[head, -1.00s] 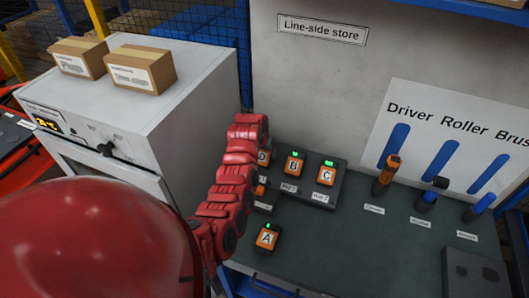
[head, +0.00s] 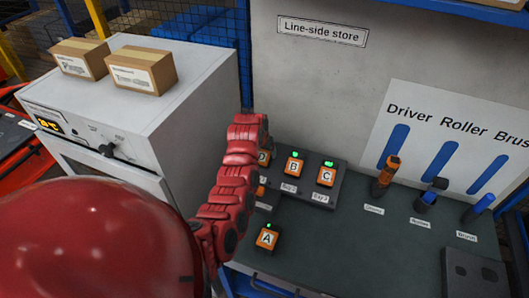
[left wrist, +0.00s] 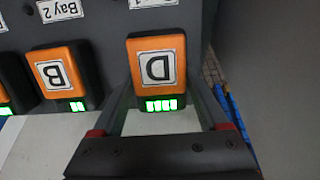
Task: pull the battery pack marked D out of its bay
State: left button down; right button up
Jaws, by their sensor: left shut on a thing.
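Battery pack D (left wrist: 155,68) is orange and black, with a white letter plate and lit green bars. It shows at the dark charging block in the left wrist view. In the head view only a sliver of pack D (head: 264,157) shows beside my arm. My left gripper (left wrist: 160,95) has a finger on each side of pack D and is shut on it. I cannot tell how deep the pack sits in its bay. My right gripper is not in view.
Pack B (head: 294,166) and pack C (head: 326,174) stand in the block (head: 318,197) beside D. Pack A (head: 267,238) is on the bench in front. Several tools stand to the right. A white cabinet (head: 180,120) with two cartons is at left.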

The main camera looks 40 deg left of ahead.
aim_at(264, 152)
pick_arm(q)
jog(key=shift+r, duration=0.1)
jog(key=shift+r, duration=0.2)
jog(key=shift+s+r+p, duration=0.2)
jog(key=shift+r+p, duration=0.05)
jog(key=shift+p, duration=0.1)
jog(key=shift+p+v, duration=0.35)
jog(key=shift+v, duration=0.55)
jog(key=shift+s+d+r+p, duration=0.1)
jog(key=shift+s+r+p, duration=0.25)
jog(key=shift+s+r, duration=0.35)
jog(key=shift+s+d+r, duration=0.15)
jog(key=shift+s+r, duration=0.05)
jog(key=shift+r, duration=0.25)
